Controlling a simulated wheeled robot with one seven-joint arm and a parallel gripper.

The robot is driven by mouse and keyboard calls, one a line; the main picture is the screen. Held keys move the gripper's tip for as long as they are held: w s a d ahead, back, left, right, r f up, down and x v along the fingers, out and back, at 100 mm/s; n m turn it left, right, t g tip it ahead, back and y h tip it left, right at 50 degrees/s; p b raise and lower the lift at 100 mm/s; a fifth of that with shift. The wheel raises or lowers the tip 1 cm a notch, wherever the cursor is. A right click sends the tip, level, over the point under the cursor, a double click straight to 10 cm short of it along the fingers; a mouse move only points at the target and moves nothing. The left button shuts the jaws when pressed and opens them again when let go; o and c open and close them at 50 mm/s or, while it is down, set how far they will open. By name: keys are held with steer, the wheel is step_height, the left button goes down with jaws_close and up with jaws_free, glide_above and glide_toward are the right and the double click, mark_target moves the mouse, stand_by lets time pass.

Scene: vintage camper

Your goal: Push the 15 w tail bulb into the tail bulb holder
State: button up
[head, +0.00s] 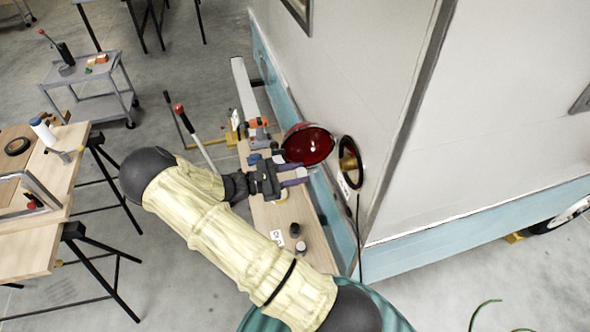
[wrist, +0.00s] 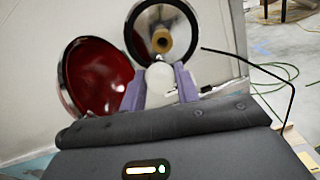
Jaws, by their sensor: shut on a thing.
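The tail bulb (wrist: 160,88) is a whitish glass bulb between the purple fingers of my gripper (wrist: 160,74) in the wrist view. My gripper is shut on it. The tail bulb holder (wrist: 162,41) is a brass socket in the middle of a round, dark-rimmed lamp housing on the camper wall. The bulb's far end lines up just below the socket in the wrist view; I cannot tell whether they touch.
A red lamp lens (head: 308,146) hangs open left of the housing, close to my fingers; it also shows in the wrist view (wrist: 98,78). A wooden bench (head: 290,212) with tools and small black items lies below my gripper. A cable hangs below the housing.

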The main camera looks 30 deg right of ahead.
mark_target(308, 172)
steer(key=shift+s+a+r, duration=0.15)
steer(key=shift+s+r, duration=0.05)
steer(key=shift+s, duration=0.25)
steer(key=shift+p+x, duration=0.35)
steer(key=shift+x, duration=2.45)
steer(key=shift+w+d+f, duration=0.1)
steer(key=shift+w+d, duration=0.15)
steer(key=shift+d, duration=0.1)
steer(key=shift+s+d, duration=0.1)
steer(key=shift+s, duration=0.05)
steer(key=shift+a, duration=0.25)
steer(key=shift+s+d, duration=0.1)
steer(key=shift+d, duration=0.95)
steer(key=shift+s+d, duration=0.15)
steer(key=shift+s, duration=0.1)
